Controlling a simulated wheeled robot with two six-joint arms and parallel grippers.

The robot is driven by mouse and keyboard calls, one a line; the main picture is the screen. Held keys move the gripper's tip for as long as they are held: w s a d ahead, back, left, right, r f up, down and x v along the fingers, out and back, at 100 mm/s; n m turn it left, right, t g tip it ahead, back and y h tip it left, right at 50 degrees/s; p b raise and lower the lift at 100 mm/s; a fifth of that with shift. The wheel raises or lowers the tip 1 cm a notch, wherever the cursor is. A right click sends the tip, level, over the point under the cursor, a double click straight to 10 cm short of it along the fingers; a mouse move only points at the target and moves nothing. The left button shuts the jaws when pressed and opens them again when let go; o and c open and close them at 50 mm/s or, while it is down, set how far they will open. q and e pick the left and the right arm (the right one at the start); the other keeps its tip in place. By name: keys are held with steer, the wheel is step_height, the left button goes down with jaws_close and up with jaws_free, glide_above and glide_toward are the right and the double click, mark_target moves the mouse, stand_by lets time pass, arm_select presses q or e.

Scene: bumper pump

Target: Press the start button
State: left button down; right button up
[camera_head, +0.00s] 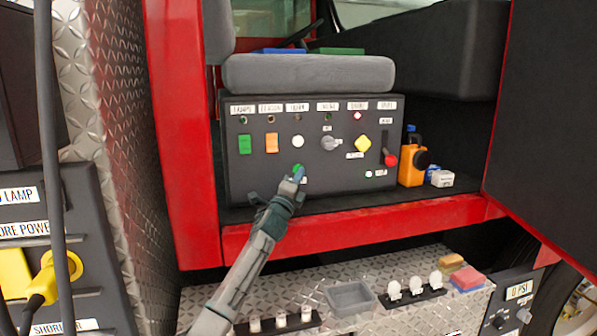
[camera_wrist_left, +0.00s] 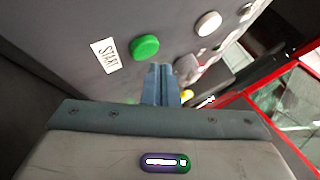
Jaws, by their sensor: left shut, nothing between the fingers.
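The round green start button (camera_head: 297,168) is on the lower middle of the dark control panel (camera_head: 250,181). It also shows in the left wrist view (camera_wrist_left: 145,47) beside a white START label (camera_wrist_left: 105,55). My left gripper (camera_head: 299,174) is shut and empty, its blue-grey fingertips close to the button and partly covering it in the head view. In the left wrist view the fingertips (camera_wrist_left: 159,70) appear just below and right of the button. I cannot tell whether they touch it. My right gripper is not in view.
The panel also carries a green switch (camera_head: 245,144), an orange switch (camera_head: 271,142), a white button (camera_head: 298,141), a grey knob (camera_head: 329,143), a yellow diamond knob (camera_head: 363,145) and a red-tipped lever (camera_head: 391,160). An orange container (camera_head: 411,170) stands right of it. A red sill (camera_head: 350,234) runs below.

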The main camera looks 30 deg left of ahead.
arm_select(q)
steer(key=shift+a, duration=0.1)
stand_by(0.4)
steer(key=shift+w+a, duration=0.2)
steer(key=shift+w, duration=0.1)
steer(key=shift+w+a, duration=0.25)
steer(key=shift+a, duration=0.1)
stand_by(0.7)
stand_by(0.3)
steer(key=shift+s+d, duration=0.55)
steer(key=shift+d, duration=0.1)
steer(key=s+d, duration=0.3)
steer(key=shift+s+d, duration=0.1)
steer(key=shift+d, duration=0.3)
stand_by(0.5)
